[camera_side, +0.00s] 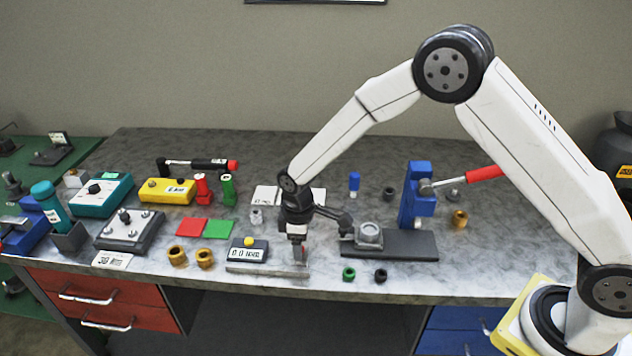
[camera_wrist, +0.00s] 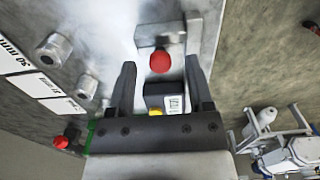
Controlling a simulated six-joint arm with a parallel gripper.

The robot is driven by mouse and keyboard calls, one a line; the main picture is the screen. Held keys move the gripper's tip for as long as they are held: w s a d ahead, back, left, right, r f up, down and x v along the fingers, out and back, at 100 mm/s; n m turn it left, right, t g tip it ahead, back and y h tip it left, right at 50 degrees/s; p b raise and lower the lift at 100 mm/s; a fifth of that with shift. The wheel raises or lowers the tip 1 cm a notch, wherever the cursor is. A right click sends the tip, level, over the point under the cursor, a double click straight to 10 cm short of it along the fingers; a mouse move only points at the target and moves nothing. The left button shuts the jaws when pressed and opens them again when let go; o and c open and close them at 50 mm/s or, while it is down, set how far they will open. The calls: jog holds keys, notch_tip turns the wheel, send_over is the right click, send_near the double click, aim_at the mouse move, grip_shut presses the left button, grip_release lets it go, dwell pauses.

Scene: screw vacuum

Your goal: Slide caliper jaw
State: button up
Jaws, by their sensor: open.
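The caliper lies near the bench's front edge. Its grey metal beam (camera_side: 268,269) runs left to right in the side view, with a display block (camera_side: 247,254) with a yellow button (camera_side: 249,241) at its left part. In the wrist view a red knob (camera_wrist: 160,62) sits by a grey metal jaw (camera_wrist: 158,32). The dark display block (camera_wrist: 166,100) is nearer my wrist. My gripper (camera_side: 298,252) is open and points down over the beam's right part. In the wrist view its two fingers (camera_wrist: 160,70) lie either side of the red knob. Contact cannot be told.
A dark stand with a blue press (camera_side: 416,200) and red handle is to the right. Brass rings (camera_side: 205,258) and red and green plates (camera_side: 192,227) are to the left. A green nut (camera_side: 348,273) and a black nut (camera_side: 380,275) lie to the right.

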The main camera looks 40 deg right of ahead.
jog(key=shift+f, duration=0.15)
grip_shut()
dwell(1.4)
